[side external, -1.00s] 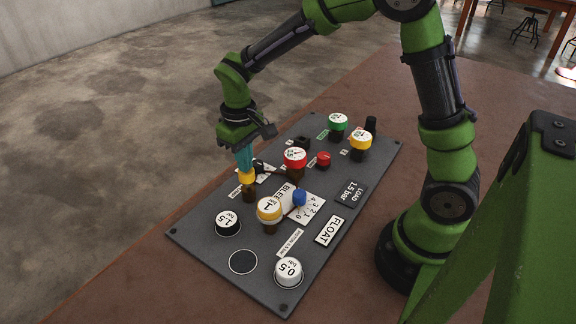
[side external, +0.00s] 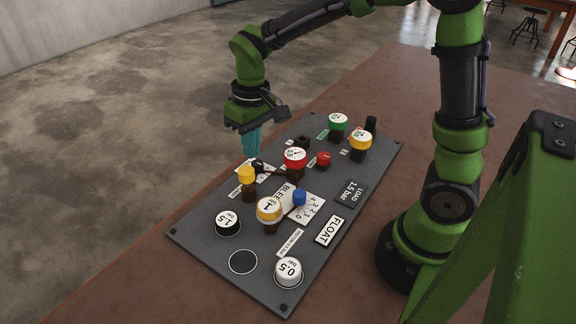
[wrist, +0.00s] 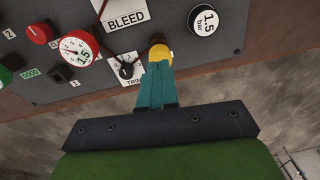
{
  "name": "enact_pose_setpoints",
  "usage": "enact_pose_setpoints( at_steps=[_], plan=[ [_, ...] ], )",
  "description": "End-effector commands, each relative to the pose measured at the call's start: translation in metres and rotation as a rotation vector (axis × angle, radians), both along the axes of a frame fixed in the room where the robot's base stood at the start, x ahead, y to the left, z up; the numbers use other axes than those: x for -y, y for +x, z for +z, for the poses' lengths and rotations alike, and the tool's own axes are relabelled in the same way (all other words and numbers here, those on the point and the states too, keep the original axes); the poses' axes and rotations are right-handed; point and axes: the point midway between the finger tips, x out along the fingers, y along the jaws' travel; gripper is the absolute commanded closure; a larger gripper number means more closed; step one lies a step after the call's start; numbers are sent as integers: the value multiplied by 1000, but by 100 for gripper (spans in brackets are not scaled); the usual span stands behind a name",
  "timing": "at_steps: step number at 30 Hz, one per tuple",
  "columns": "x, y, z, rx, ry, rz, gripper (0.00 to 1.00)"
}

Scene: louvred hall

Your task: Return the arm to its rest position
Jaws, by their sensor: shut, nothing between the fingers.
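My gripper (side external: 251,146) has teal fingers that are shut and empty. In the side view it hangs above the far left edge of the dark grey panel (side external: 203,243), just behind the yellow-capped post (side external: 247,176). In the wrist view the closed fingers (wrist: 156,84) point toward the yellow cap (wrist: 160,53) and partly cover it. The side view suggests that the fingers are apart from the cap. My green and black arm arches over from its base on the right.
The panel carries a red-rimmed gauge (side external: 295,158), a green gauge (side external: 338,122), a yellow gauge (side external: 361,140) and a larger yellow-rimmed gauge (side external: 269,209). White 1.5 (side external: 228,219) and 0.5 (side external: 288,269) bar caps and a blue knob (side external: 299,197) stand nearer. The brown table (side external: 120,285) is clear around it.

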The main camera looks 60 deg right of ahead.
Motion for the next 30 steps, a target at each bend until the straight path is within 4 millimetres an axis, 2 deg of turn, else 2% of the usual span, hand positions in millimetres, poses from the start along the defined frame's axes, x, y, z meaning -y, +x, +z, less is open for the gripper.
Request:
enact_pose_setpoints(
  at_steps=[1,6,12,15,20,30],
  plan=[
    [3,-12,11,40,18,-28,100],
    [11,-55,42,183,88,-127,100],
    [19,-103,66,362,170,-229,100],
    [21,-120,73,434,201,-259,100],
    [24,-135,84,511,223,-277,100],
    [24,-135,84,511,223,-277,100]
  ],
)
